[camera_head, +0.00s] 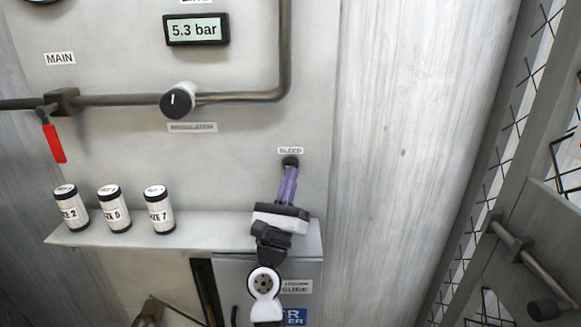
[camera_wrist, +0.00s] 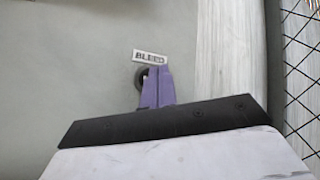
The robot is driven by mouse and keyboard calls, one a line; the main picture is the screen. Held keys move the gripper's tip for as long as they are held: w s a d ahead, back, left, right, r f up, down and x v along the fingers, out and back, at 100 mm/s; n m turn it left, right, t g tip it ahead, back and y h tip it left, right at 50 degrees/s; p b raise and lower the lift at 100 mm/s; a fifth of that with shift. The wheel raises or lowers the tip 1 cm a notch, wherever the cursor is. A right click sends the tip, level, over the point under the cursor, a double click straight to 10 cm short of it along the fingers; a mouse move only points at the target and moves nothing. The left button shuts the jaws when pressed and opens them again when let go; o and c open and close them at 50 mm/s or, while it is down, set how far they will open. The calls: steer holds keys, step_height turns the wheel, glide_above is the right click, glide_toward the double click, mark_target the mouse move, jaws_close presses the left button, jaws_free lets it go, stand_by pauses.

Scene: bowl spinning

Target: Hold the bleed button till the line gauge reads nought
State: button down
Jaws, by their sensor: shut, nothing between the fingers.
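The line gauge (camera_head: 196,30) is a small digital display on the wall panel and reads 5.3 bar. The dark round bleed button (camera_head: 290,161) sits just below the BLEED label (camera_head: 290,151). My gripper (camera_head: 289,170) is shut and empty, its purple fingers pointing up at the button, with the tips at or very near it. In the wrist view the fingertips (camera_wrist: 157,70) overlap the right side of the button (camera_wrist: 139,78), under the label (camera_wrist: 150,57). I cannot tell whether the button is pressed in.
A black regulator knob (camera_head: 178,101) sits on the pipe (camera_head: 240,97). A red-handled valve (camera_head: 53,143) hangs at left under the MAIN label. Several labelled canisters (camera_head: 113,208) stand on the shelf (camera_head: 200,232) left of my arm. A mesh gate (camera_head: 545,200) stands at right.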

steer(key=shift+w, duration=0.1)
stand_by(0.3)
steer(key=shift+w, duration=0.3)
steer(key=shift+w+r+b, duration=0.1)
steer(key=shift+w+b, duration=0.2)
steer(key=shift+w, duration=0.3)
stand_by(0.9)
steer(key=shift+d+f, duration=0.1)
steer(key=shift+f, duration=0.1)
stand_by(2.2)
steer(key=shift+s+f, duration=0.5)
steer(key=shift+s, duration=0.15)
